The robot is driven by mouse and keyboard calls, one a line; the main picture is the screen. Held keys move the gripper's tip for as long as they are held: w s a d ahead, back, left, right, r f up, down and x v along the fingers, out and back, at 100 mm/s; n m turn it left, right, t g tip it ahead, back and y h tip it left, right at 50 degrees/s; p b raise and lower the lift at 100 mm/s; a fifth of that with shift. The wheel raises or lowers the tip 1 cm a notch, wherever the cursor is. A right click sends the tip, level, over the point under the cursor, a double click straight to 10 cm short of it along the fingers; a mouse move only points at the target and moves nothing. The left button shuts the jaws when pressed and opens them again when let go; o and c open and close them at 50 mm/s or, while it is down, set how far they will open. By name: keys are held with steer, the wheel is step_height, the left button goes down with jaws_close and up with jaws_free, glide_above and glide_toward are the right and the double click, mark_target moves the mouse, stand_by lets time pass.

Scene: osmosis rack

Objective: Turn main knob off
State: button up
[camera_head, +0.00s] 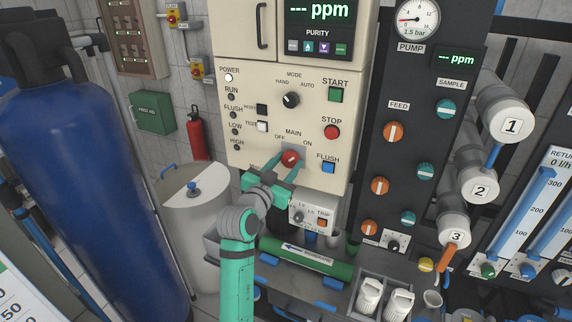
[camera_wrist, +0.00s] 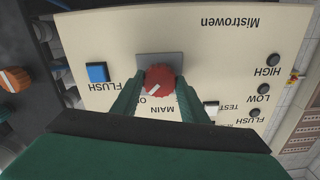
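The main knob (camera_head: 290,158) is a red round knob on a grey plate on the cream control panel (camera_head: 235,110). OFF is printed at its upper left and ON at its upper right. In the wrist view, which is upside down, the red knob (camera_wrist: 160,79) has a white mark pointing to the lower left, toward the partly hidden ON label. My gripper (camera_head: 286,164) reaches up from below, its two green fingers on either side of the knob. In the wrist view my gripper (camera_wrist: 160,88) seems open, with narrow gaps beside the knob; contact is unclear. The OFF label is hidden there.
The blue FLUSH button (camera_head: 328,167), red STOP button (camera_head: 332,132) and black MODE knob (camera_head: 291,100) are close by. The POWER lamp (camera_head: 228,77) is lit white. A small TRIP box (camera_head: 315,219) and a green membrane tube (camera_head: 305,259) are below. A blue tank (camera_head: 75,170) stands left.

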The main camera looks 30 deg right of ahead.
steer(key=n, duration=0.3)
steer(key=shift+s+d+n, duration=0.1)
steer(key=shift+n, duration=0.3)
steer(key=n, duration=0.4)
steer(key=shift+n, duration=0.3)
steer(key=n, duration=0.5)
steer(key=shift+n, duration=2.2)
steer(key=shift+a, duration=0.2)
steer(key=o, duration=1.1)
